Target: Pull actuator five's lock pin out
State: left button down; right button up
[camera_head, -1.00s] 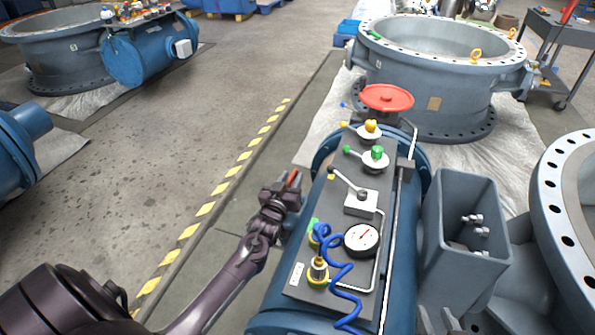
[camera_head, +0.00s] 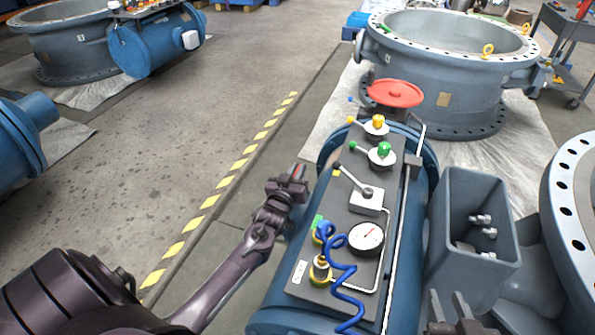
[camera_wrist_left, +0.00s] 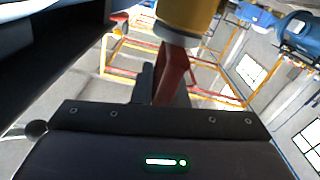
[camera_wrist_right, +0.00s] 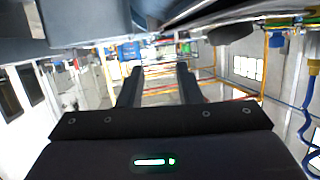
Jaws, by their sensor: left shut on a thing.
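The blue actuator (camera_head: 407,215) with its grey top panel stands in the middle of the head view. My left gripper (camera_head: 292,182) is at the panel's left edge, shut on a small red part that looks like the lock pin (camera_head: 298,172). In the left wrist view the red pin (camera_wrist_left: 173,76) lies at the fingers (camera_wrist_left: 160,82), just below a yellow cylinder (camera_wrist_left: 187,14) with a white lower end. I cannot tell whether the pin is still seated. My right gripper (camera_head: 456,326) is at the bottom edge; in the right wrist view its fingers (camera_wrist_right: 159,85) are apart and empty.
The panel carries a gauge (camera_head: 366,238), a blue coiled hose (camera_head: 340,270), a silver lever valve (camera_head: 367,195) and green and yellow knobs. A red handwheel (camera_head: 395,93) stands behind. A grey open box (camera_head: 475,225) is to the right.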

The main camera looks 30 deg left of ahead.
pick_arm(q)
jog(key=shift+r, duration=0.1)
